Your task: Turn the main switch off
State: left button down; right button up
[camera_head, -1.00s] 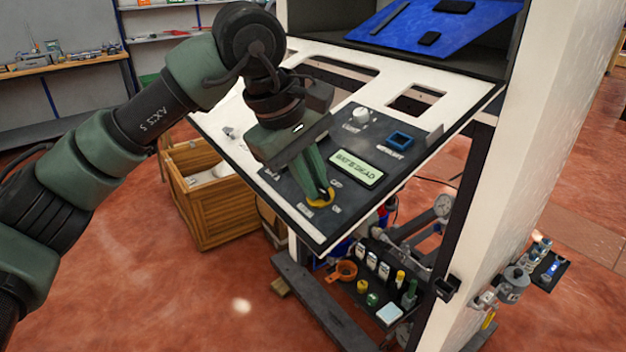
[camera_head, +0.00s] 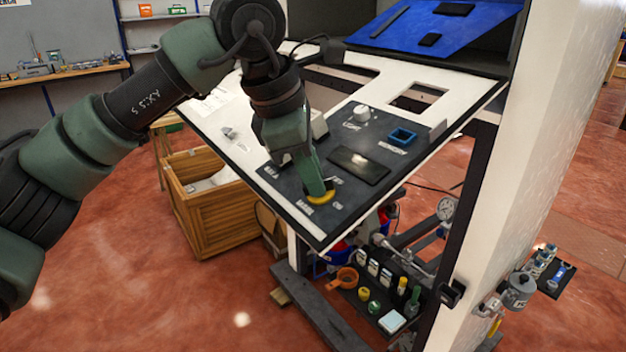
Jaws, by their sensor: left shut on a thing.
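My left gripper (camera_head: 316,187) reaches down from above and is shut on the switch's handle. The fingers hide most of the handle, so I cannot read its exact angle. My right gripper is not in view.
A white knob (camera_head: 362,113) and a blue square socket (camera_head: 402,136) sit farther back on the panel. A wooden crate (camera_head: 208,222) stands on the floor at left. Below the panel is a shelf of small parts, with a gauge (camera_head: 446,208) nearby.

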pick_arm(q)
jog(key=n+b, duration=0.1)
jog(key=n, duration=0.3)
jog(key=shift+r+n+b, duration=0.15)
jog(key=shift+n+b, duration=0.25)
jog(key=shift+n, duration=1.2)
jog(key=c, duration=1.5)
grip_release()
jog(key=v, duration=0.7)
jog(key=shift+s+a+r, duration=0.1)
jog(key=shift+a+r, duration=0.05)
jog(key=shift+r, duration=0.15)
